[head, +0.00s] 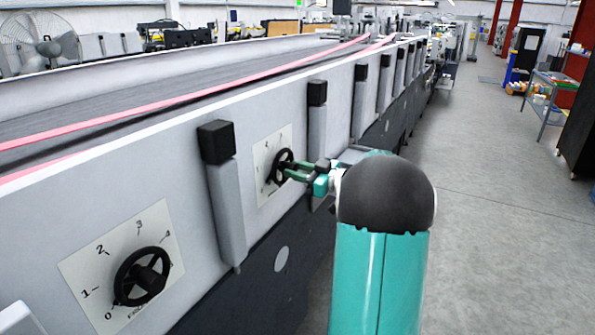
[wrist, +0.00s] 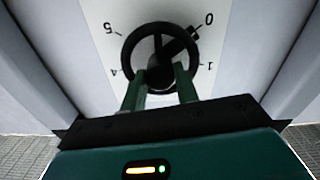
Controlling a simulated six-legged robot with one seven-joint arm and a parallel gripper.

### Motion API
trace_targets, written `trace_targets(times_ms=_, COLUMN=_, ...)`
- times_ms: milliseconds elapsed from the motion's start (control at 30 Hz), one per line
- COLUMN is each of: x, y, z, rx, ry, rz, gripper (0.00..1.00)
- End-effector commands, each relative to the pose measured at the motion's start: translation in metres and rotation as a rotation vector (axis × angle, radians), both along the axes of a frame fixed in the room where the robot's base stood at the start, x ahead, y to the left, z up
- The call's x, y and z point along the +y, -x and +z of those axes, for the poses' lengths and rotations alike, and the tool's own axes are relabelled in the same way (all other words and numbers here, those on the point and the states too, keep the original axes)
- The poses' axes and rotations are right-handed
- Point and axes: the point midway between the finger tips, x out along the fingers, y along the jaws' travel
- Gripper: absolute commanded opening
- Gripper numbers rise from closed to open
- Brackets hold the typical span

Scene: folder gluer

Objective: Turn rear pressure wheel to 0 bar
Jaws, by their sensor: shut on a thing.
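The farther black handwheel (head: 283,167), which I take for the rear pressure wheel, sits on a white dial plate (head: 262,169) on the machine's side. In the wrist view the wheel (wrist: 160,35) appears upside down against the plate, with 0, 1, 4 and 5 legible around it. A dark spoke or pointer inside the rim slants up right, toward the 0; its exact reading is unclear. My gripper (head: 290,172) is at this wheel. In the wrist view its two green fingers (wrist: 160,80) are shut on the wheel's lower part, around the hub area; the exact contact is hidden.
A nearer handwheel (head: 142,275) has its own dial plate marked 0 to 4. Grey posts with black caps (head: 218,142) stick out on both sides of the farther wheel. The floor (head: 490,220) to the right is open; a shelf cart (head: 548,95) stands farther back.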

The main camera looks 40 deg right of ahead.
Motion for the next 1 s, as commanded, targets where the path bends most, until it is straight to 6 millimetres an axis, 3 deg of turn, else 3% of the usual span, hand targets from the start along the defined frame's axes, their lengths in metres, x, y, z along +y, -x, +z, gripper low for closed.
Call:
trace_targets(times_ms=500, x=0.0005, y=-0.0012, z=0.0024, rx=-0.012, ry=0.021, rz=0.001, gripper=0.08)
trace_targets(times_ms=533, x=0.0005, y=-0.0012, z=0.0024, rx=-0.012, ry=0.021, rz=0.001, gripper=0.36)
trace_targets(times_ms=600, x=0.0004, y=-0.0010, z=0.0021, rx=-0.012, ry=0.021, rz=0.001, gripper=0.50)
trace_targets(times_ms=1000, x=-0.0022, y=0.0052, z=0.0006, rx=-0.007, ry=0.020, rz=-0.001, gripper=0.52)
